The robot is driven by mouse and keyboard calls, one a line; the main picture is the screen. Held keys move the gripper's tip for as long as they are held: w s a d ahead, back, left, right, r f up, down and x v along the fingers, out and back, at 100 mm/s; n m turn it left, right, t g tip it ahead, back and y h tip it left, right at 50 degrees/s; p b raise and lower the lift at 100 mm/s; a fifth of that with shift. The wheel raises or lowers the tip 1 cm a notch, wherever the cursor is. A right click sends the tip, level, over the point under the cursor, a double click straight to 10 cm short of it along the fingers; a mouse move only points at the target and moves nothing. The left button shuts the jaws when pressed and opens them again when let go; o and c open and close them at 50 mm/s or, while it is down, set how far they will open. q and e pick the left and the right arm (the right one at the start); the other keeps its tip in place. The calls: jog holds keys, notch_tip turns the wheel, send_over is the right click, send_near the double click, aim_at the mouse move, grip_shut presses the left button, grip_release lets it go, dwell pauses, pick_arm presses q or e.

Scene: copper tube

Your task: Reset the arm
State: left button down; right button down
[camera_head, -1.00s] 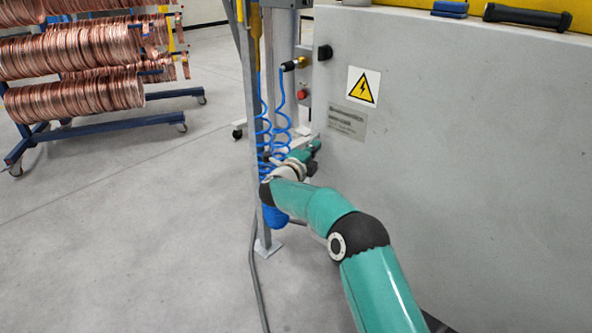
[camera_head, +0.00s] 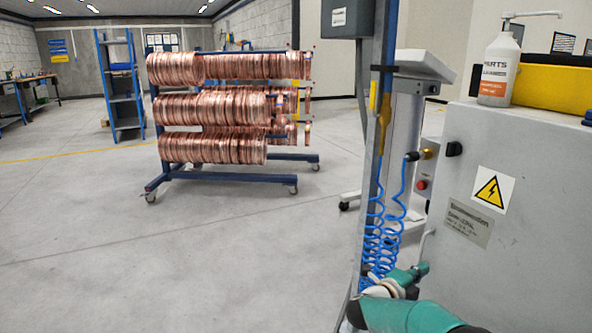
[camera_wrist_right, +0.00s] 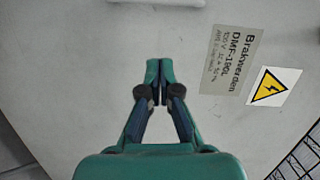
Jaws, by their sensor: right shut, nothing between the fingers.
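My right arm, green with black joints, comes in at the bottom right of the head view. Its gripper (camera_head: 418,272) is in front of the grey machine cabinet (camera_head: 540,235), close to its left edge. In the right wrist view the gripper (camera_wrist_right: 159,72) is shut, with its two green fingertips together and nothing between them. The cabinet's grey face (camera_wrist_right: 70,60) lies behind the fingertips; I cannot tell whether they touch it. My left gripper is not in view.
A coiled blue hose (camera_head: 376,235) hangs beside a metal post near the gripper. A warning sign (camera_head: 492,190) is on the cabinet, and a pump bottle (camera_head: 498,70) stands on top. A rack of copper coils (camera_head: 215,178) stands further back. The floor at left is clear.

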jog(key=s+a+f+n+y, duration=0.2)
jog(key=s+f+n+y, duration=0.25)
jog(key=f, duration=0.35)
jog(key=s+a+f+n+y, duration=0.3)
jog(key=s+f+n, duration=0.15)
jog(key=f, duration=0.45)
jog(key=s+a+f+n+y, duration=0.25)
jog(key=s+f+n, duration=0.2)
jog(key=f, duration=0.35)
jog(key=s+a+f+n+g+y, duration=0.25)
jog(key=s+a+n, duration=0.2)
jog(key=s, duration=0.45)
jog(key=s+a+f+n+g+y, duration=0.25)
jog(key=s+a+n+g, duration=0.2)
jog(key=s, duration=0.45)
jog(key=s+a+f+n+g+y, duration=0.25)
jog(key=s+a, duration=0.25)
jog(key=s, duration=0.4)
notch_tip(320, 180, up, 32)
jog(key=n+p, duration=0.1)
jog(key=p, duration=3)
jog(key=shift+s+a+f+y, duration=0.15)
jog(key=shift+f+y, duration=0.05)
jog(key=shift+y, duration=0.25)
